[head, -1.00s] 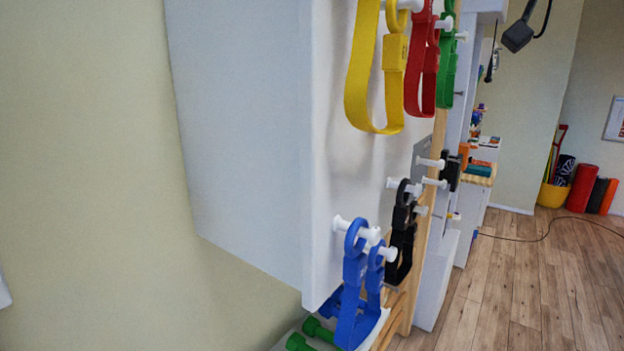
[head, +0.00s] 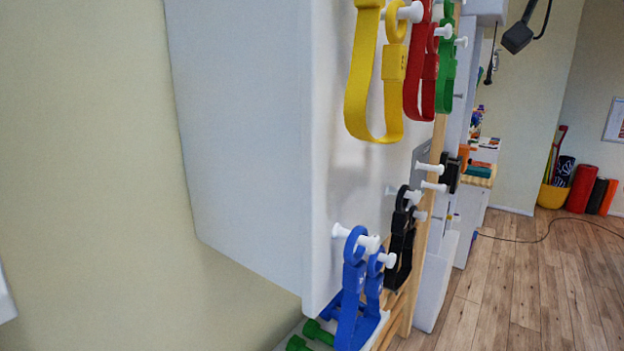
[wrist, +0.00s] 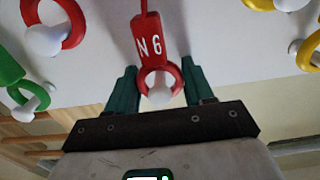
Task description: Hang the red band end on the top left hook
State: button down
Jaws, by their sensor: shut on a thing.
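The red band (head: 413,95) hangs as a loop at the top of the white panel in the head view, between the yellow and green bands. In the wrist view, my gripper (wrist: 159,76) is shut on the red band end (wrist: 150,42), a tag marked N6 with a ring below. A white hook knob (wrist: 159,90) shows inside this ring; how far the hook passes through it, I cannot tell. The other red ring (wrist: 76,32) is around a white hook (wrist: 43,40) at the upper left. My gripper is not visible in the head view.
The yellow band (head: 358,90) and green band (head: 446,75) hang close on either side. Blue (head: 350,300) and black (head: 400,250) bands hang lower. Several bare white pegs stick out near the black band. Open wooden floor (head: 530,280) lies at the right.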

jog(key=shift+d, duration=0.1)
jog(key=shift+v, duration=2.2)
jog(key=v, duration=0.3)
jog(key=shift+b, duration=0.3)
